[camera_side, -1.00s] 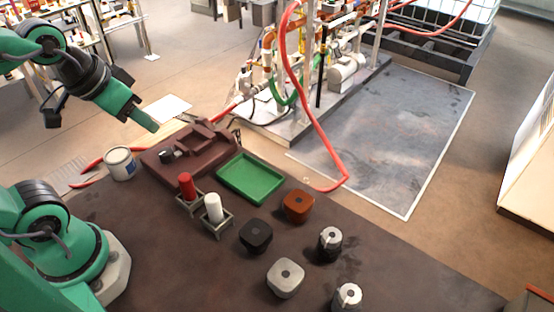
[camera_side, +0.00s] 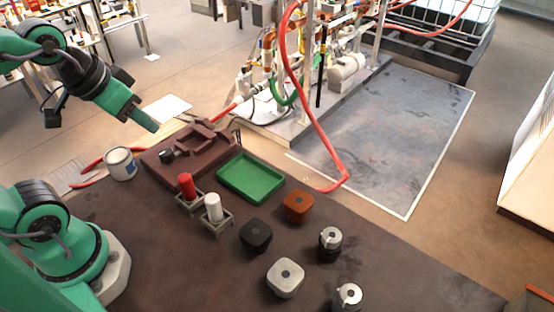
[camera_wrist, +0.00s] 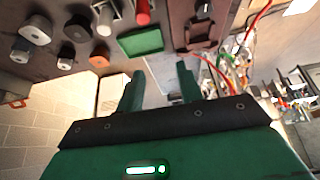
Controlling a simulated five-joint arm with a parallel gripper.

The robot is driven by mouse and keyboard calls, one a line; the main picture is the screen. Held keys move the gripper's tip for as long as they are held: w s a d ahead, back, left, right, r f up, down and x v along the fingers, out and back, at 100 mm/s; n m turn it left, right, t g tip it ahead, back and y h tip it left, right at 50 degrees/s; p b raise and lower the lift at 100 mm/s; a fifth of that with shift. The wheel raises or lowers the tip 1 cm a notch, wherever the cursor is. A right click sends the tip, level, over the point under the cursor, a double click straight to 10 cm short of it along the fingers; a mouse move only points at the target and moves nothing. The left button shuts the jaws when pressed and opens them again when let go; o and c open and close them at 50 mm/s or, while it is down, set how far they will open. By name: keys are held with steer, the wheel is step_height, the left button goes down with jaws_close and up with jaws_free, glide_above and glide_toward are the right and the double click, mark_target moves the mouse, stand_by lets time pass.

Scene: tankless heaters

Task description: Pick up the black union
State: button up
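The black union, which I take to be the black rounded block (camera_side: 256,235), stands on the dark brown table in the side view, between an orange-brown block (camera_side: 298,206) and a light grey block (camera_side: 286,278). It also shows at the upper left of the wrist view (camera_wrist: 78,28). My gripper (camera_side: 146,120) is up in the air at the left, well away from the block. In the wrist view, my gripper (camera_wrist: 160,84) has its two green fingers apart with nothing between them.
A green tray (camera_side: 252,177) lies behind the black block. Red (camera_side: 187,186) and white (camera_side: 213,207) cylinders stand in small holders to its left. Two silver-and-black cylinders (camera_side: 330,240) (camera_side: 348,297) stand to its right. A brown fixture (camera_side: 190,150) and a can (camera_side: 120,163) are farther left.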

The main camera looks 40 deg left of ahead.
steer(key=shift+o, duration=0.2)
steer(key=o, duration=0.7)
steer(key=shift+o, duration=0.2)
